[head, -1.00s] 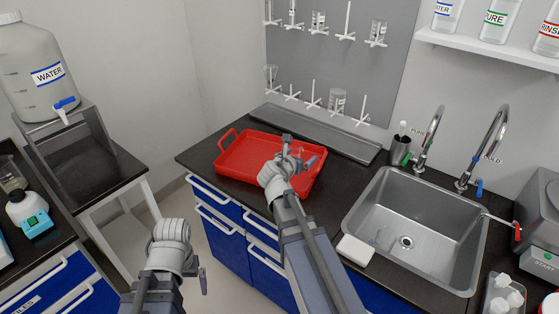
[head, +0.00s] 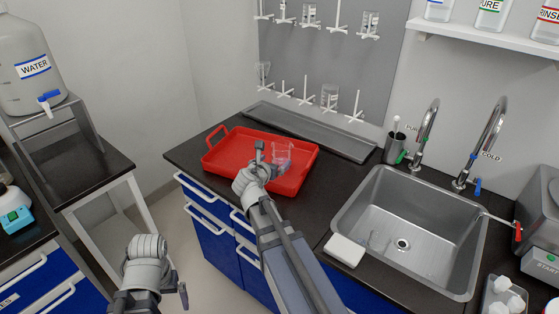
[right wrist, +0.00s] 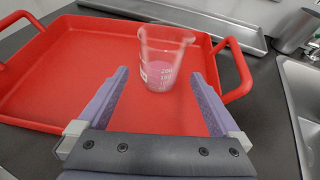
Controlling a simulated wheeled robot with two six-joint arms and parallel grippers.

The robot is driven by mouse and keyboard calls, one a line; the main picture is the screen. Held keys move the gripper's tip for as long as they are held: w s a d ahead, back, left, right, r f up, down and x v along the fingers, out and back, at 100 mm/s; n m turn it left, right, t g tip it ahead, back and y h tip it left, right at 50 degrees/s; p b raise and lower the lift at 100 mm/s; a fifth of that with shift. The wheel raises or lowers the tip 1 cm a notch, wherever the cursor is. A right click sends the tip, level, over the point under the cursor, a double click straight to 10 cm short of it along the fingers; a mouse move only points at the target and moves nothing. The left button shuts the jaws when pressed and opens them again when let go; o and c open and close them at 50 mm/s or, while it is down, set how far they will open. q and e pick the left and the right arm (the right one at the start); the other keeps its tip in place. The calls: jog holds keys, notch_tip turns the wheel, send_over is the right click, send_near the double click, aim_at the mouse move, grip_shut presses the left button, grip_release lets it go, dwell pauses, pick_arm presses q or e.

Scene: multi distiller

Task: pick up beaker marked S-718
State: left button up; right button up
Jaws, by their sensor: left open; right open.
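In the head view my right gripper (head: 265,165) is over the tray, just in front of the beaker. My left gripper (head: 180,290) is low at the bottom left, over the floor, and holds nothing that I can see.
A sink (head: 405,235) with two taps lies right of the tray, with a white sponge (head: 345,251) at its edge. A grey drip trough (head: 310,131) runs behind the tray under a pegboard (head: 345,65) with glassware. A water jug (head: 28,65) stands at the left.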

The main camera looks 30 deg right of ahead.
aim_at(282, 155)
jog(key=shift+b+x, duration=1.35)
jog(key=shift+x, duration=2.55)
jog(key=shift+s, duration=0.1)
jog(key=shift+c, duration=0.2)
jog(key=c, duration=1.3)
jog(key=shift+o, duration=0.2)
jog(key=shift+r+p, duration=0.3)
notch_tip(282, 155, up, 10)
jog(key=p, duration=0.9)
jog(key=shift+f, duration=0.25)
